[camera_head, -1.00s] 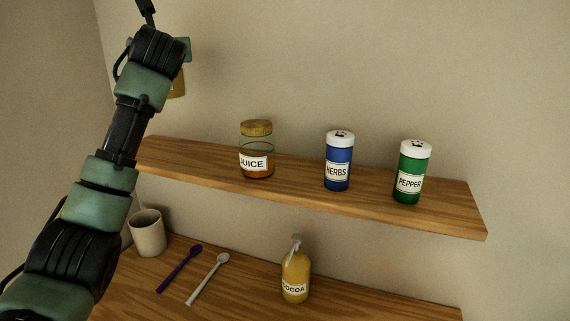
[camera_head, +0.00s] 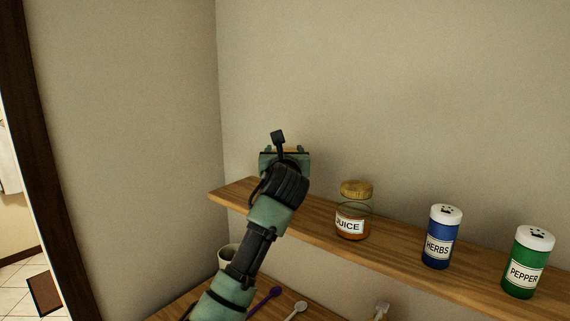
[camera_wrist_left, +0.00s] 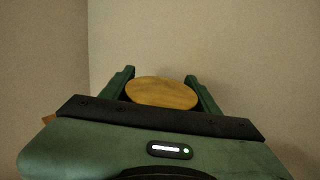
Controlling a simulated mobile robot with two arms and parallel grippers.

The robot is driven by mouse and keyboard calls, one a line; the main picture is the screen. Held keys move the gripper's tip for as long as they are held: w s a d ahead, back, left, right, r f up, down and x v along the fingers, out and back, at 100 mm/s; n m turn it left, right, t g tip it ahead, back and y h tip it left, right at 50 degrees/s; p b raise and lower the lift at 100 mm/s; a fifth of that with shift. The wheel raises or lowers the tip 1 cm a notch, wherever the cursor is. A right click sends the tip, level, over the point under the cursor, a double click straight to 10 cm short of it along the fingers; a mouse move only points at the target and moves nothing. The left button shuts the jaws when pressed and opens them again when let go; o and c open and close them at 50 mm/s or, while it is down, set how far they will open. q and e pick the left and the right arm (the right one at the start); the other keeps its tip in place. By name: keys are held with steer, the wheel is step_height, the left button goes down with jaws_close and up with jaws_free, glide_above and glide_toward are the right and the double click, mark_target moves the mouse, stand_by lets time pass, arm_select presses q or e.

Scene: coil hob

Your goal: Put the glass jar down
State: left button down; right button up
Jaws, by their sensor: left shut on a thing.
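My left gripper (camera_wrist_left: 162,88) is shut on a jar, whose round wooden lid (camera_wrist_left: 162,93) shows between the two fingers in the left wrist view. In the head view my left gripper (camera_head: 285,151) is at the left part of the upper wooden shelf (camera_head: 314,221). My wrist hides nearly all of the held jar there; only a sliver of orange-brown shows. I cannot tell whether its base touches the shelf. My right gripper is not in view.
A juice jar (camera_head: 352,212) stands on the shelf to the right of my gripper, then a blue herbs shaker (camera_head: 442,238) and a green pepper shaker (camera_head: 525,264). Below are a mug (camera_head: 227,257), a purple spoon (camera_head: 266,300) and a white spoon (camera_head: 296,310).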

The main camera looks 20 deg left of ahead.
arm_select(q)
steer(key=shift+f+p, duration=0.45)
steer(key=shift+f, duration=1.5)
steer(key=shift+f, duration=0.1)
steer(key=shift+c, duration=1.9)
jaws_free()
steer(key=shift+s+f, duration=0.1)
steer(key=shift+s+d, duration=0.1)
steer(key=shift+s, duration=0.05)
steer(key=b+v, duration=0.4)
steer(key=v, duration=0.7)
steer(key=shift+s, duration=0.35)
steer(key=shift+d, duration=0.1)
